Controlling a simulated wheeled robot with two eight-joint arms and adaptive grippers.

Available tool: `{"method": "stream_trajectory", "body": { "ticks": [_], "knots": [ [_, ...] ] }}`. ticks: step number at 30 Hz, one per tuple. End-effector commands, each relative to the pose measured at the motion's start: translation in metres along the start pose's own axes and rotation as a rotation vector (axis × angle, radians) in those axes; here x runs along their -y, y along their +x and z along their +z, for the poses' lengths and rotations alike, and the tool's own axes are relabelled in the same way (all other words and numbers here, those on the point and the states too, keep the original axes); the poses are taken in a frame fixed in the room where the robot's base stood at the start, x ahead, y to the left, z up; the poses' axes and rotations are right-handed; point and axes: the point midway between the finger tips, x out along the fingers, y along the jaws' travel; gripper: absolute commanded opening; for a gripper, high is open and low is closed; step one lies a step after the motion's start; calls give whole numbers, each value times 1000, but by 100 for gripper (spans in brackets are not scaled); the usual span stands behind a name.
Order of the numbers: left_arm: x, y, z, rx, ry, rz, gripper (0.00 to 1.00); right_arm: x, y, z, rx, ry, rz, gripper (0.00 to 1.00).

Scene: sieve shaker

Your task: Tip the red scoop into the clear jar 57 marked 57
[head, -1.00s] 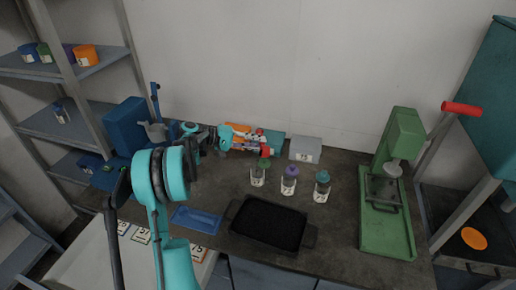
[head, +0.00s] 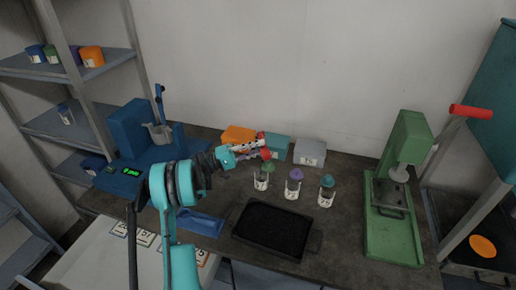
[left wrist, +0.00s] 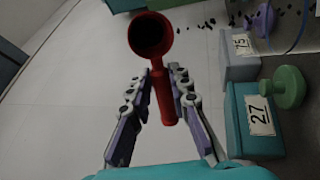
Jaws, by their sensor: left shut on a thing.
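The red scoop (left wrist: 164,95) is in my left gripper (left wrist: 160,75), which is shut on its handle. Its round bowl (left wrist: 152,35) looks dark inside in the left wrist view. In the head view my left gripper (head: 266,152) holds the scoop just above and behind the green-topped jar (head: 262,181). A purple-topped jar (head: 294,187) and a teal-topped jar (head: 326,193) stand to its right. Their labels are too small to read, so I cannot tell which is 57. Dark specks (left wrist: 232,19) spread between the bowl and a clear shape at the wrist view's upper right.
A black tray (head: 310,245) lies in front of the jars, with a blue tray (head: 200,223) to its left. Orange, teal and grey boxes (head: 310,150) stand behind. A blue machine (head: 130,135) is at left, a green press (head: 400,215) at right. Bench between jars and press is clear.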

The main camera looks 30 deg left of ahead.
Motion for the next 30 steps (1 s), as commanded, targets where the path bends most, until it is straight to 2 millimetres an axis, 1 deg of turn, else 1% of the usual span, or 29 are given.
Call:
{"method": "stream_trajectory", "body": {
  "ticks": [8, 13, 18, 21, 25, 30],
  "knots": [
    [-2, 1, 0, 0, 0, -9, 0, 0, -2, -1, 0, 0, 0, 40],
    [-11, 5, 0, -1, 0, -119, 0, 0, -20, -14, 0, 0, 0, 40],
    [-15, 9, 0, -2, -1, -257, 0, 0, -37, -27, 0, 0, 0, 40],
    [-14, 11, 0, -2, -1, -317, 0, 0, -43, -31, 0, 0, 0, 40],
    [-11, 10, 0, -3, -1, -352, 0, 0, -45, -32, 0, 0, 0, 40],
    [-10, 10, 0, -3, -1, -353, 0, 0, -44, -31, 0, 0, 0, 40]
  ]
}}
